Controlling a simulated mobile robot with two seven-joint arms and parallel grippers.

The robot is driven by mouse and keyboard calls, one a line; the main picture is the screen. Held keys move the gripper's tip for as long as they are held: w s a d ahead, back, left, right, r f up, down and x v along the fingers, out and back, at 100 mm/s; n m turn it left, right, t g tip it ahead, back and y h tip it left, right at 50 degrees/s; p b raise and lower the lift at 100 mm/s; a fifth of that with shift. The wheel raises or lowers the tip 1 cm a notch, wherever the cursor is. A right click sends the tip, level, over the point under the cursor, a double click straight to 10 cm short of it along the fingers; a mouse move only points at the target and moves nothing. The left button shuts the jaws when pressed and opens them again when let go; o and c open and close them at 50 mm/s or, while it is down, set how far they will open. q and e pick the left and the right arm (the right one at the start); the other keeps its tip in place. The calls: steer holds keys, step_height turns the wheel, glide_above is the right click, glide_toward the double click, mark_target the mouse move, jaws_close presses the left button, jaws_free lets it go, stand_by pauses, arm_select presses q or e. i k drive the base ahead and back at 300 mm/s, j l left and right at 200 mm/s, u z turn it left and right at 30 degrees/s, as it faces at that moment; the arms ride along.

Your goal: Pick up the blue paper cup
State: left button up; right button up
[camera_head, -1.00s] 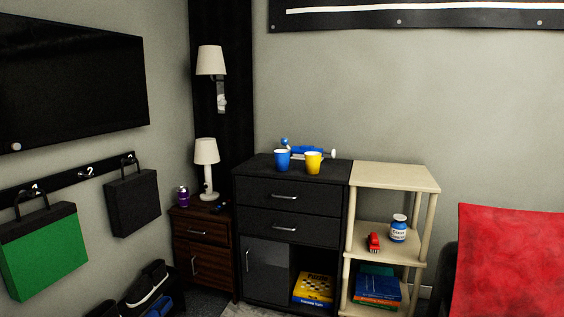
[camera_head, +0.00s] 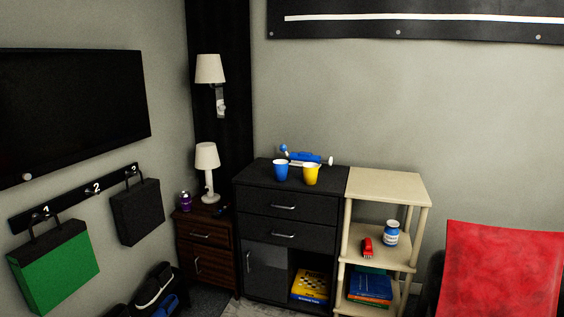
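Neither of my grippers shows in the head view.
A cream shelf (camera_head: 390,184) with a bare top adjoins the cabinet on the right. A lamp (camera_head: 207,168) stands on the brown nightstand (camera_head: 205,232) at the left. A red chair (camera_head: 500,268) is at the right. Bags and shoes are at the lower left.

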mark_target(281, 167)
steer(key=i+z, duration=0.2)
steer(key=z, duration=0.3)
steer(key=i+j+z, duration=0.15)
steer(key=z, duration=0.35)
steer(key=i+j+z, duration=0.3)
steer(key=j, duration=0.35)
steer(key=i+j+z, duration=0.15)
steer(key=j, duration=0.2)
steer(key=i+j, duration=0.15)
steer(key=j, duration=0.2)
steer(key=i+j+z, duration=0.1)
steer(key=j, duration=0.25)
steer(key=i+j, duration=0.25)
steer(key=j+z, duration=0.05)
steer(key=j, duration=0.05)
